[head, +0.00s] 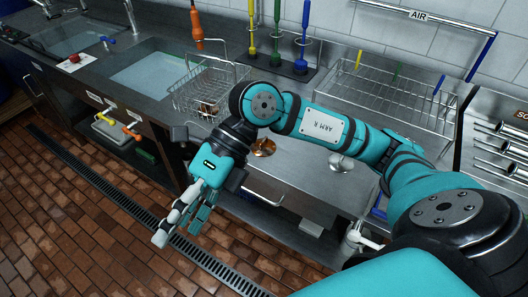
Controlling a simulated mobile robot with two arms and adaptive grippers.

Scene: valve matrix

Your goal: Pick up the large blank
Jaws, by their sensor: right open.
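My right gripper (182,226) hangs at the front edge of the steel counter, above the tiled floor. Its fingers are open and I see nothing between them. A copper-coloured round piece (263,147) sits at the counter front, right of my right wrist. A silvery round piece (340,163) is farther right, just below my right forearm. I cannot tell whether either is the large blank; no label shows. My left gripper is not in view.
A wire basket (212,92) with brownish pieces stands by the sink (160,72). A wire rack (385,92) and brushes in a holder (282,66) stand at the back. A drain grate (130,208) crosses the floor. A shelf below the counter holds a grey container (112,132).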

